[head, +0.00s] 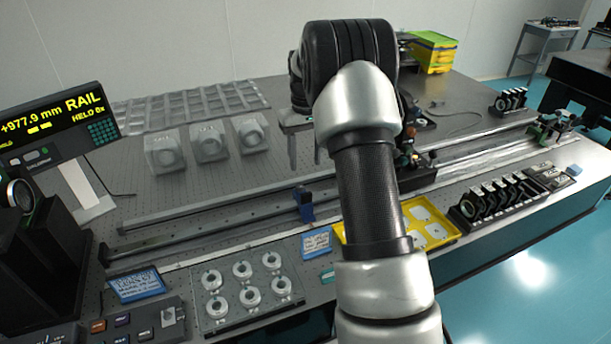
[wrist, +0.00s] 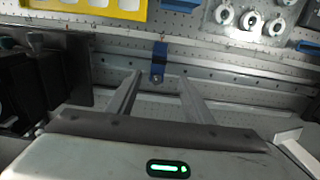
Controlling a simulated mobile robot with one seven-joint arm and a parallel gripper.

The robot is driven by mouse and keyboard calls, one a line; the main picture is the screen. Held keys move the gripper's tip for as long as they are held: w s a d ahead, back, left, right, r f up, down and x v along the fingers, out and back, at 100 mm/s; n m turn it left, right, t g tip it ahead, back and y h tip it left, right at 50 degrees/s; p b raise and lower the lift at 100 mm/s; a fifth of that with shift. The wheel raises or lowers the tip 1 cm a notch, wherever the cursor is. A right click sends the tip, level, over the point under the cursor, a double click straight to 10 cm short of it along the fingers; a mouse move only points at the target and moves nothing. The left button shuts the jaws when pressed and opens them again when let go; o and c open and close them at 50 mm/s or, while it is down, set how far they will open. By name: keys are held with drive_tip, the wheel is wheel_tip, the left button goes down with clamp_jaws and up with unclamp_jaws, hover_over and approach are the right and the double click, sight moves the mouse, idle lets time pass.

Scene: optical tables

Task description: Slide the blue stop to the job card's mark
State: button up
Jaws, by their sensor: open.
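The blue stop (head: 304,205) sits upright on the long rail (head: 240,214) that runs across the optical table. My gripper (head: 304,152) is open and empty, pointing down above and behind the stop. In the wrist view, the blue stop (wrist: 159,62) shows just beyond and between the two spread fingertips (wrist: 158,80), with no visible contact. My arm hides part of the rail's right side.
A display (head: 60,122) at left reads +977.9 mm RAIL. A plate of ring mounts (head: 246,283), a yellow tray (head: 442,236) and a rack of optics (head: 500,203) lie in front. A dark carriage (head: 418,178) sits further right.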

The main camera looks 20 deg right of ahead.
wheel_tip(320, 180, up, 5)
drive_tip(key=shift+r, duration=0.1)
idle(0.5)
